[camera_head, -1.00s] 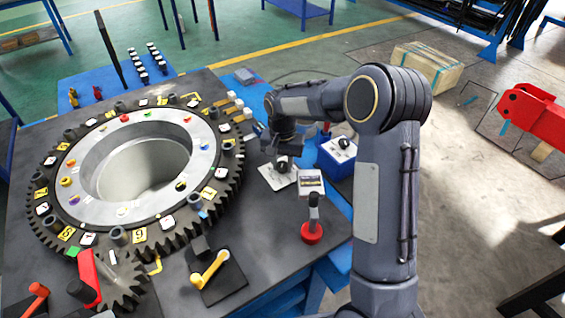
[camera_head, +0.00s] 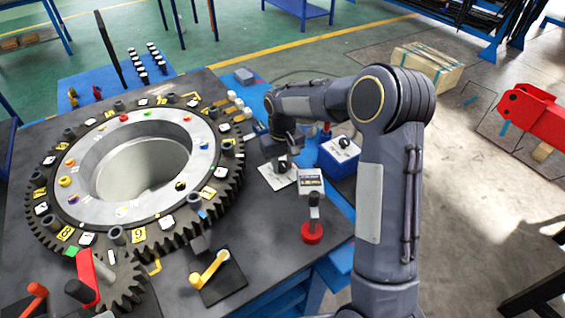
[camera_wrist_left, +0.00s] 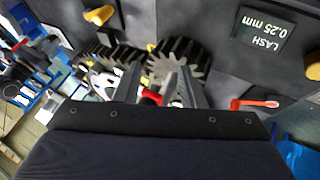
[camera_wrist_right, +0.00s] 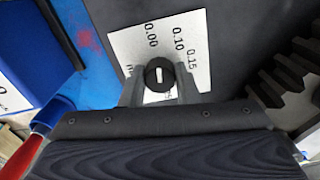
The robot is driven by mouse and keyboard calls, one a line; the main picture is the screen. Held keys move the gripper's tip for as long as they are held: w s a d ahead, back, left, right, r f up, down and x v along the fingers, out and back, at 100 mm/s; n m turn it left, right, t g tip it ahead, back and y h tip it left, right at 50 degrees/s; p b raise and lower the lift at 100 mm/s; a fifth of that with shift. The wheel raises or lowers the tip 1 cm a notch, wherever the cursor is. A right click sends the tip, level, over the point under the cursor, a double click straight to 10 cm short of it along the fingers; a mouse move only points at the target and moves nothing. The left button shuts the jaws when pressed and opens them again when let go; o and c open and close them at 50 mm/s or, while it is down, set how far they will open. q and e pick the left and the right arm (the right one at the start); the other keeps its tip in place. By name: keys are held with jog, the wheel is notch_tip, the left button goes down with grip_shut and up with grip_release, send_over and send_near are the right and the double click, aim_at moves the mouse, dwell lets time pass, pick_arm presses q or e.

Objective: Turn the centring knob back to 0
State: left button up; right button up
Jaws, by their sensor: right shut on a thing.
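The centring knob (camera_wrist_right: 153,66) is a small black round knob with a white line, on a white dial plate (camera_wrist_right: 122,45) marked 0.00, 0.10 and 0.15. In the right wrist view its line points roughly up the picture, near 0.00; I cannot tell the exact reading. My right gripper (camera_wrist_right: 160,87) is shut on the knob, one finger at each side. In the head view, the dial plate (camera_head: 268,176) lies at the table's right side, under my right gripper (camera_head: 284,160).
The large toothed ring (camera_head: 235,170) stands left of the dial. A grey labelled box (camera_head: 311,181), a red-based lever (camera_head: 312,233) and a blue box (camera_head: 338,160) are close by on the right. A yellow crank (camera_head: 210,268) is nearer the front.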

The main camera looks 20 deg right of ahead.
aim_at(282, 163)
jog(key=shift+n, duration=0.8)
jog(key=shift+r, duration=0.1)
jog(key=o, duration=1)
jog(key=shift+c, duration=0.2)
notch_tip(282, 163, up, 7)
jog(key=shift+r+b, duration=0.2)
jog(key=shift+b, duration=0.1)
jog(key=shift+r, duration=0.15)
